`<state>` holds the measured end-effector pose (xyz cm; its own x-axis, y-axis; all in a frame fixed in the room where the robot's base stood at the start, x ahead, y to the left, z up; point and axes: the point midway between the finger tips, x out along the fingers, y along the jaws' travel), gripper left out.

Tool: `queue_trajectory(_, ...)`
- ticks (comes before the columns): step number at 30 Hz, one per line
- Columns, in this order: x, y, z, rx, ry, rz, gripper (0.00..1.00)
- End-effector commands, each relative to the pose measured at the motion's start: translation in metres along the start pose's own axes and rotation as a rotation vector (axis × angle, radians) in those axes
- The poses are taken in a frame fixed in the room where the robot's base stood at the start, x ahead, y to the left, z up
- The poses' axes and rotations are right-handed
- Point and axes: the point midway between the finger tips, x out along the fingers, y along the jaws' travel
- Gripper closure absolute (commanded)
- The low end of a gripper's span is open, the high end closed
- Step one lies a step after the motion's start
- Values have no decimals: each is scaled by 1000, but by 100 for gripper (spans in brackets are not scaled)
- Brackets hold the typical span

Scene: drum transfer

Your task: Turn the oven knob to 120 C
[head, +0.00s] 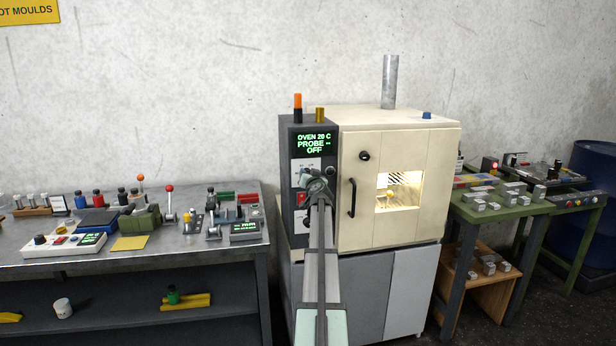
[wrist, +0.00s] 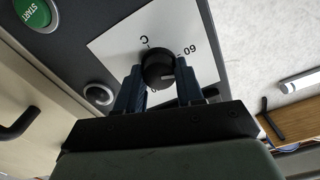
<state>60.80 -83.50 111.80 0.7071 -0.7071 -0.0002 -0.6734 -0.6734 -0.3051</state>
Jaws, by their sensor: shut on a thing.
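The cream oven (head: 425,160) stands against the wall, with a dark control panel (head: 290,135) on its left side. Its display (head: 315,143) reads OVEN 20 C, PROBE --, OFF. My gripper (head: 317,186) is in front of the panel and covers the knob in the head view. In the wrist view the round black knob (wrist: 158,68) sits on a white dial plate (wrist: 120,48) with a 60 mark and a C; other marks are hidden. My gripper (wrist: 160,82) is shut on the knob, one finger on each side. The knob's exact setting is not clear.
A green START button (wrist: 32,13) and a round dark button (wrist: 99,94) are near the knob. The oven door has a black handle (head: 351,198). A cluttered metal bench (head: 150,262) stands at the left and a green table (head: 480,212) at the right.

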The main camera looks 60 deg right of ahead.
Motion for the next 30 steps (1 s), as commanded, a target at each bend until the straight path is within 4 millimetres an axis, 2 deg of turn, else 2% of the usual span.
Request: queue_trajectory(30, 0, 3, 2, 967, 0, 0, 93)
